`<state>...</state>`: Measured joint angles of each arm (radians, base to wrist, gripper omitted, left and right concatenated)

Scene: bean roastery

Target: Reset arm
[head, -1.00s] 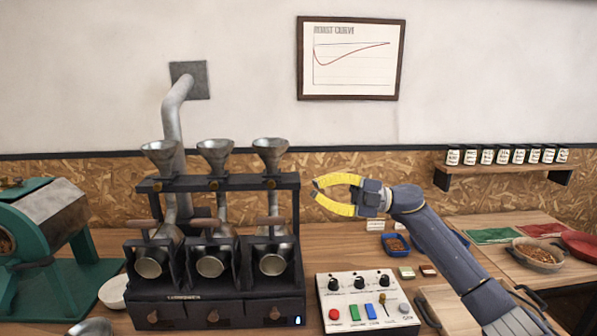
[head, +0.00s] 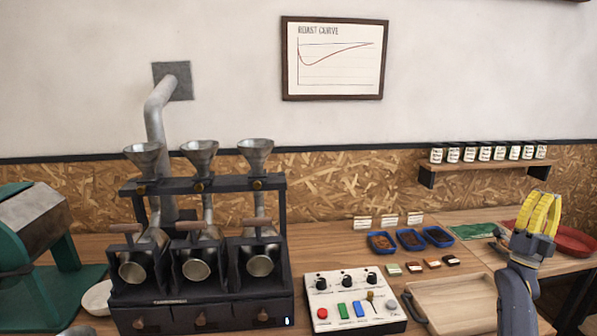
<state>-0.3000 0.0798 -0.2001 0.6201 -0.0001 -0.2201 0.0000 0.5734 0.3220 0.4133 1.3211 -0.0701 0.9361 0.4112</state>
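My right gripper (head: 547,197) is raised at the far right of the head view, its yellow fingers pointing up. It is seen nearly edge-on, so the gap between the fingertips is unclear. No object shows in it. It stands in front of the red dish (head: 577,241) and right of the wooden tray (head: 455,300), apart from the roaster and control box. It hides part of the counter behind it. My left gripper is out of view.
A three-drum roaster (head: 200,312) with funnels stands at left, beside a green machine (head: 35,225). A control box (head: 352,285) with knobs and buttons sits centre. Blue bean trays (head: 410,239) and small sample blocks (head: 432,264) lie behind the wooden tray. Jars line the shelf (head: 485,166).

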